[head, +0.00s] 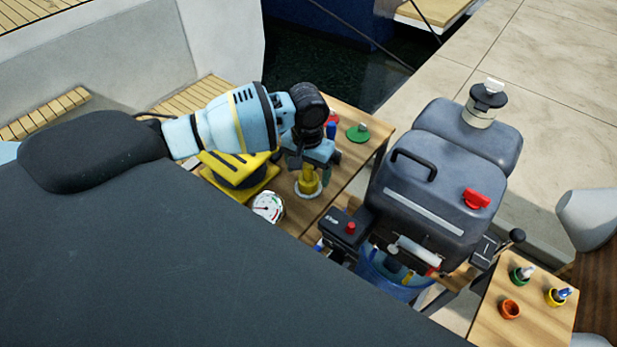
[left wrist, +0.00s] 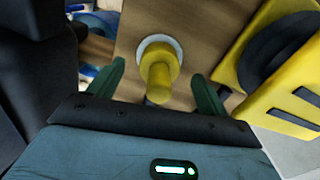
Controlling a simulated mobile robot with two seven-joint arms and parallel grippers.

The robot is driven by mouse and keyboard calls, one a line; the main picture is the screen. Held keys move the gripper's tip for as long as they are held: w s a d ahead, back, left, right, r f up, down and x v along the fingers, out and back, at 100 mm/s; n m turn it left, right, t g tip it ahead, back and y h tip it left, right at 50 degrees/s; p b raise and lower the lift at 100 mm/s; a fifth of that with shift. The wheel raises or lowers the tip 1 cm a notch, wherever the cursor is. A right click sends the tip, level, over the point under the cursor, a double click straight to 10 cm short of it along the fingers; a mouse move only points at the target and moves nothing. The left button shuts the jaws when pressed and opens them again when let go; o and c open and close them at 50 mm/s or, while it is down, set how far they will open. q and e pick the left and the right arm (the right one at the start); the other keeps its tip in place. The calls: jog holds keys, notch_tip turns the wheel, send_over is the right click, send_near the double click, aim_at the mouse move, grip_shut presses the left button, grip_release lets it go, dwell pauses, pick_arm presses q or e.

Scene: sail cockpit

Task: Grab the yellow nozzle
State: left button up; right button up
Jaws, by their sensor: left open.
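The yellow nozzle (head: 309,181) stands on a white ring on the wooden table, with its upper part hidden by my gripper in the head view. In the left wrist view the nozzle (left wrist: 160,66) points toward the camera, with the white ring around its base. My left gripper (head: 312,163) is above the nozzle, pointing down. In the left wrist view the open fingers of the gripper (left wrist: 158,80) lie on either side of the nozzle, with a gap on both sides. My right gripper is not in view.
A yellow and black block (head: 240,170) and a white dial gauge (head: 268,207) are close by on the table. A green disc (head: 358,133) lies behind. A large dark grey tank (head: 440,185) stands to the right. Small coloured pots sit on another wooden surface (head: 487,318).

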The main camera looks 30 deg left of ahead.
pick_arm(q)
notch_tip(320, 180, down, 2)
jog(key=shift+f, duration=0.1)
jog(key=c, duration=1)
notch_tip(320, 180, up, 10)
jog(key=shift+d+r+p, duration=0.1)
jog(key=shift+r+p, duration=0.05)
jog(key=shift+p, duration=0.3)
